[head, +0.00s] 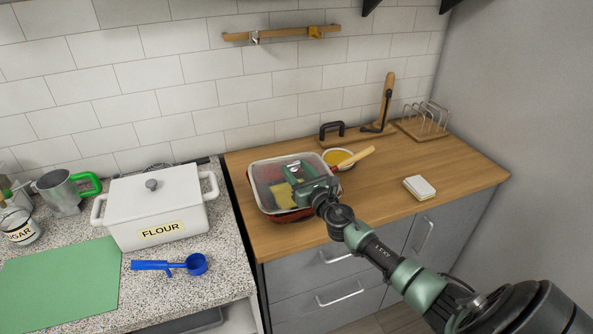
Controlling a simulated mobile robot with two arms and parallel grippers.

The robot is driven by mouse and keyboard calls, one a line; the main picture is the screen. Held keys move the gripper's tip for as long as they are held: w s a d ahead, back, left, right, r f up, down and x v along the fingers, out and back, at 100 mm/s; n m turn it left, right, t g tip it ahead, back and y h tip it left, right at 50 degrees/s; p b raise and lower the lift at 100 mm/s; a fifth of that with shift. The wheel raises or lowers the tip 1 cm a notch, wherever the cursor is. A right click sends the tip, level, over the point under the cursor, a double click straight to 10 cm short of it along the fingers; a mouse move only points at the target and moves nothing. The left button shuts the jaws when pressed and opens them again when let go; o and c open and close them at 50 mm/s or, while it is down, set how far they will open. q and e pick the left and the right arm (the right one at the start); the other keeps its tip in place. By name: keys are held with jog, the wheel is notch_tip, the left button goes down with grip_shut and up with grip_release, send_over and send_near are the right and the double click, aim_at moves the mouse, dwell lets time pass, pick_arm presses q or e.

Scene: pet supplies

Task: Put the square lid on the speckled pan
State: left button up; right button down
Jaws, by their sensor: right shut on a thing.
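A clear square lid (266,175) with a pale rim lies over a dark red pan (291,216) on the wooden counter. The pan's red edge shows below the lid's near side and at its far right; most of the pan is hidden. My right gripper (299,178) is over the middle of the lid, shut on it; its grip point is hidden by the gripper. I cannot tell whether the lid's rim touches the pan. A yellow piece (282,196) shows beside the gripper, through or on the lid. My left gripper is out of view.
A bowl of yellow food (336,157) with a wooden-handled utensil (357,157) stands close right of the pan. A white-topped sponge (419,186), toast rack (427,122) and black-handled item (333,131) lie farther off. A flour pot (151,208) stands left. The right counter's front is clear.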

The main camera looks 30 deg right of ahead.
jog(key=shift+s+a+f, duration=0.15)
jog(key=shift+f, duration=0.35)
dwell(0.6)
jog(key=c, duration=0.6)
grip_release()
jog(key=shift+c, duration=0.2)
jog(key=shift+f, duration=0.2)
jog(key=s, duration=0.4)
jog(key=s+b, duration=0.1)
jog(key=s, duration=0.2)
jog(key=shift+s+a+r, duration=0.1)
jog(key=shift+a+r, duration=0.1)
jog(key=shift+a, duration=0.2)
jog(key=shift+s+r, duration=0.2)
jog(key=shift+s, duration=0.1)
